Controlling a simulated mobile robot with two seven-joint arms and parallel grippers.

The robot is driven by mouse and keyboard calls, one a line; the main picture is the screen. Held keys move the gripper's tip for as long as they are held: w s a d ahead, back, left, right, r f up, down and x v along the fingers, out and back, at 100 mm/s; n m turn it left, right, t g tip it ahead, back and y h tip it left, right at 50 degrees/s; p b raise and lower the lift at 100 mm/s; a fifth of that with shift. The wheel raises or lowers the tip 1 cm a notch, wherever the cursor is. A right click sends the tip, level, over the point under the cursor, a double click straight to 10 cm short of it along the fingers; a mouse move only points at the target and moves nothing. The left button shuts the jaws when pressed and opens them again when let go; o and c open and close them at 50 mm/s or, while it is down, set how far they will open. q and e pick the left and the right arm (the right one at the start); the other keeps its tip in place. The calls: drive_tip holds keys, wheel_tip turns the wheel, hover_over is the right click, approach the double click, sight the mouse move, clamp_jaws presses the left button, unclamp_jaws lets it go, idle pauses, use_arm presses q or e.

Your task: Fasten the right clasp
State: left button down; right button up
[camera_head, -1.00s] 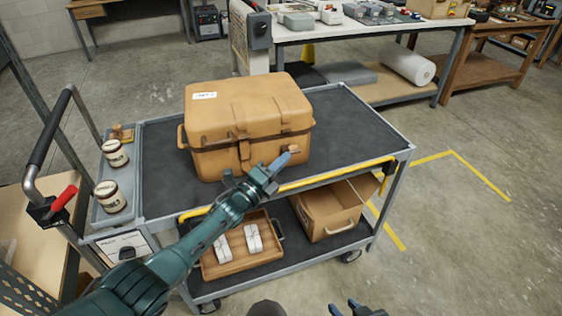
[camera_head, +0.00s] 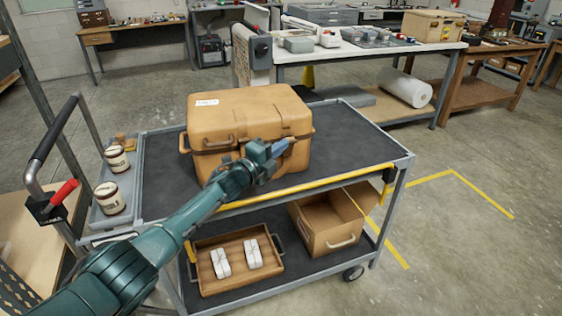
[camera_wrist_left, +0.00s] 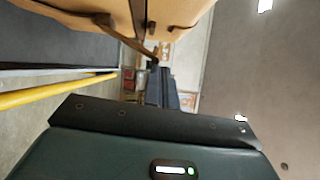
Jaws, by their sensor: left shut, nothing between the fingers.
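A tan case (camera_head: 240,112) with a white label stands closed-looking on the trolley's dark top (camera_head: 350,120). My left gripper (camera_head: 284,146) is at the right part of the case's front, its fingers together and empty. The gripper and wrist cover the right clasp and much of the front, so I cannot tell how the clasp sits or whether I touch it. In the left wrist view the case (camera_wrist_left: 185,10) fills the top edge, with a brown strap (camera_wrist_left: 128,38) hanging down beside the dark fingers (camera_wrist_left: 160,85). My right gripper is not in view.
A yellow rail (camera_head: 300,187) runs along the trolley's front edge, under my left arm. The lower shelf carries a wooden tray (camera_head: 206,280) with two white bundles and an open cardboard box (camera_head: 320,240). Two jars (camera_head: 109,198) stand at the left. Trolley top right of the case is clear.

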use_arm(q)
drive_tip(key=w+n, duration=0.1)
drive_tip(key=w+r+n+g+y, duration=0.1)
drive_tip(key=shift+w+a+r+p, duration=0.2)
drive_tip(key=shift+w+a+p, duration=0.15)
drive_tip(key=shift+w+a, duration=0.05)
drive_tip(key=shift+n, duration=0.3)
idle(0.3)
